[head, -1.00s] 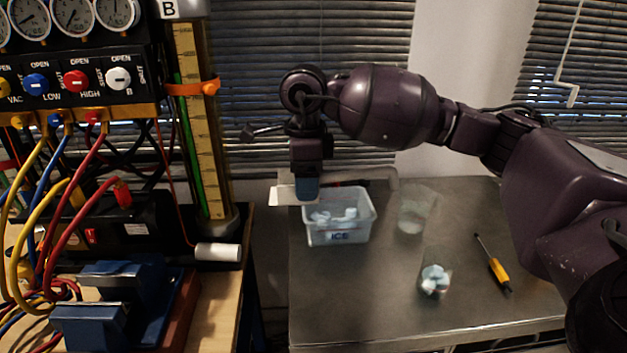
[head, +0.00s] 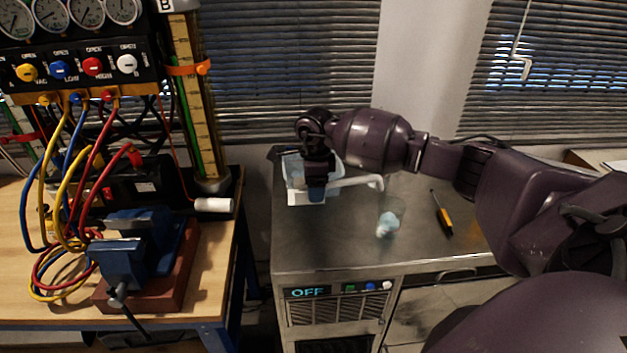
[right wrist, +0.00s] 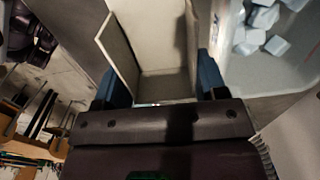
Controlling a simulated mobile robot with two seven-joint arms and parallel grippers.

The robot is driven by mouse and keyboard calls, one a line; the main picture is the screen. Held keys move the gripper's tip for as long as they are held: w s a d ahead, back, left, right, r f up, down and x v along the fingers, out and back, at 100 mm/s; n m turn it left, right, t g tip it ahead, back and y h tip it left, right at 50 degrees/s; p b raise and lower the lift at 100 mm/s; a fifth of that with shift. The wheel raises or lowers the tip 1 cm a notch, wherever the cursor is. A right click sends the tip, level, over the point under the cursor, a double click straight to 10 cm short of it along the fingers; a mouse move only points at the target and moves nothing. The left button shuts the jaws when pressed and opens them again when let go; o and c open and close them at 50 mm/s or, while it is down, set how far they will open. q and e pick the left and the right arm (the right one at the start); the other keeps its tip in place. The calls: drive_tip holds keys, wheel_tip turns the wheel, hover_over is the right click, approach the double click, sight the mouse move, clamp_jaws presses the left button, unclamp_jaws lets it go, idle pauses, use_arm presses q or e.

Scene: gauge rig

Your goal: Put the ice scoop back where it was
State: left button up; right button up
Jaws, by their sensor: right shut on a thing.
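My right gripper (head: 317,192) is shut on the white ice scoop (head: 300,198). Its blue fingertips press both sides of the scoop, also seen in the right wrist view (right wrist: 152,35). The scoop is held at the near side of the clear ice bin (head: 293,172), with a white bar of it reaching right. The arm and gripper hide part of the bin. Ice cubes lie in the bin, which shows at the top right of the right wrist view (right wrist: 296,65). I cannot tell whether the scoop touches anything below. My left gripper is not in view.
A glass with ice (head: 388,224) and a yellow-handled screwdriver (head: 442,214) stand and lie on the steel counter (head: 335,240). The counter's near middle is clear. Left, across a gap, a wooden bench holds a blue vise (head: 125,262) and the gauge panel (head: 85,65).

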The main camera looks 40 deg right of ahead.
sight(315, 217)
wheel_tip(315, 217, down, 4)
drive_tip(key=shift+r+b, duration=0.25)
drive_tip(key=shift+b, duration=0.4)
drive_tip(key=shift+f+b, duration=0.45)
drive_tip(key=shift+f, duration=0.65)
drive_tip(key=shift+f+b, duration=0.4)
drive_tip(key=shift+f, duration=0.4)
drive_tip(key=o, duration=1)
drive_tip(key=shift+r, duration=0.1)
